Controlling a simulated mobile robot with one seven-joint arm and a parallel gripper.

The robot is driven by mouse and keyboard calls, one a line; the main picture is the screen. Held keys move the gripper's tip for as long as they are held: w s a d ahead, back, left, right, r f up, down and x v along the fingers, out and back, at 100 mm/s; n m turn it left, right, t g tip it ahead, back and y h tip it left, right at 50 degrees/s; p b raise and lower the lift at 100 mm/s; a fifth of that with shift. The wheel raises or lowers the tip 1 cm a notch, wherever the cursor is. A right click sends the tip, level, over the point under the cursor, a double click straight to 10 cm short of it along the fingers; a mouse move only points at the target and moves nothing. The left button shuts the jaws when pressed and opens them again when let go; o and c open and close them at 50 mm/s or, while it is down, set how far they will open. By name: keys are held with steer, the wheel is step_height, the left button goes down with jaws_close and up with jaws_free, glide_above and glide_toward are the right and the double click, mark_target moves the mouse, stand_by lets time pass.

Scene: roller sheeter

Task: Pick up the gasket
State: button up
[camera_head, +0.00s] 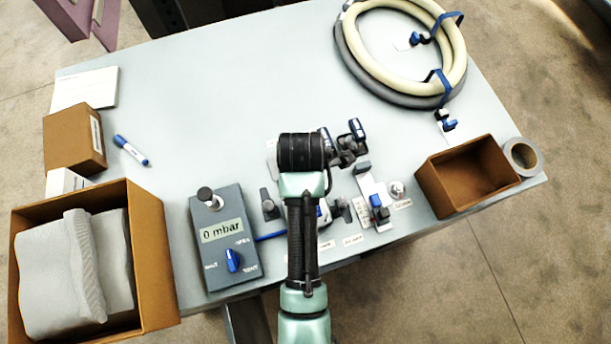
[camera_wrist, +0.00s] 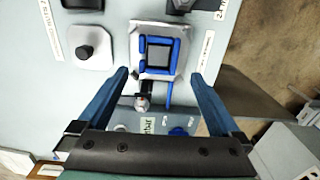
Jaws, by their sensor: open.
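In the wrist view, a blue rectangular frame, which looks like the gasket (camera_wrist: 144,54), lies around a dark panel on a pale plate (camera_wrist: 150,29). I cannot tell whether it is loose or seated. A thin blue strip runs from the plate towards the gauge box. My gripper (camera_wrist: 159,75) is open above the table, with nothing seen between its dark blue fingers. The frame lies ahead of the fingertips, between their lines, and apart from them. In the head view my arm covers most of this spot, and only a bit of blue shows beside it.
A gauge box (camera_head: 225,236) reading 0 mbar stands left of my arm. Dark knobs and a blue-topped clamp (camera_head: 379,210) surround the plate. Cardboard boxes stand left, with an open brown box (camera_head: 432,188) and tape roll (camera_head: 522,157) right. Coiled hoses (camera_head: 349,52) lie at the back.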

steer(key=shift+s+d+f+p, duration=0.1)
steer(key=shift+f+p, duration=0.2)
steer(key=shift+f, duration=0.1)
steer(key=shift+w+d+f+p, duration=0.15)
steer(key=shift+f+p, duration=0.15)
steer(key=shift+f, duration=0.85)
steer(key=shift+w+d+f+p, duration=0.15)
steer(key=shift+f+p, duration=0.1)
steer(key=shift+f, duration=0.85)
steer(key=shift+a, duration=0.1)
steer(key=shift+c, duration=0.2)
steer(key=c, duration=1.2)
